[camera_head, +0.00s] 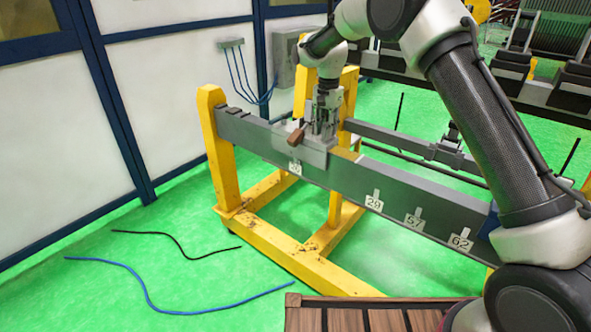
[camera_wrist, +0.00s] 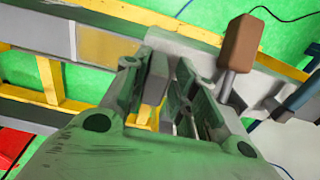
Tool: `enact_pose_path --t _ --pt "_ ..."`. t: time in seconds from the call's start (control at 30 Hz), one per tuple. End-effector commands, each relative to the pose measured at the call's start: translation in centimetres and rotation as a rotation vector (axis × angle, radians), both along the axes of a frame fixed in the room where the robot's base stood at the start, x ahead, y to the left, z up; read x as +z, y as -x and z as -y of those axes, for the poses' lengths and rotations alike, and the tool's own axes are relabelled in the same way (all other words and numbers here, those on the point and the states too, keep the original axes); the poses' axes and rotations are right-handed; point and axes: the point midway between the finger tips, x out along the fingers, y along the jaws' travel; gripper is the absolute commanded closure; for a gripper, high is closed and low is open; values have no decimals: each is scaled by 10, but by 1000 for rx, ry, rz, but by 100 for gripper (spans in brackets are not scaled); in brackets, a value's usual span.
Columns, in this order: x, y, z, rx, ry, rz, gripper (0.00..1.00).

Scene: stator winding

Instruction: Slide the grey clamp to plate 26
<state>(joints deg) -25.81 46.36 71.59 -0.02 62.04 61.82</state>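The grey clamp (camera_head: 317,154) sits on the long grey beam (camera_head: 350,180), left of its middle, with a brown handle (camera_head: 297,135) at its front left. In the wrist view the handle (camera_wrist: 240,42) stands right of my gripper. My gripper (camera_head: 324,122) points down over the clamp's top. In the wrist view its fingers (camera_wrist: 158,92) stand either side of a grey upright block (camera_wrist: 157,75) of the clamp; I cannot tell whether they press on it. Number plates 29 (camera_head: 373,201), 57 (camera_head: 414,220) and 62 (camera_head: 460,241) hang along the beam. One plate (camera_head: 295,167) below the clamp is partly hidden and unreadable; I see no readable 26.
Yellow posts and feet (camera_head: 290,255) carry the beam above a green floor. A second grey rail (camera_head: 405,143) runs behind it. Blue and black cables lie on the floor. A brown slatted surface (camera_head: 360,318) is at the bottom. The beam right of the clamp looks clear.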

Motion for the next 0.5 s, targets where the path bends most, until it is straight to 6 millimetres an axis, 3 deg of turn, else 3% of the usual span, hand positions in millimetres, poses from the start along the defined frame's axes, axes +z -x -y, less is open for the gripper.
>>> enact_pose_path --t 0.13,0.5 --pt "0 -10 -13 2 -1 2 75" --pt "0 -12 -15 0 -1 1 75"
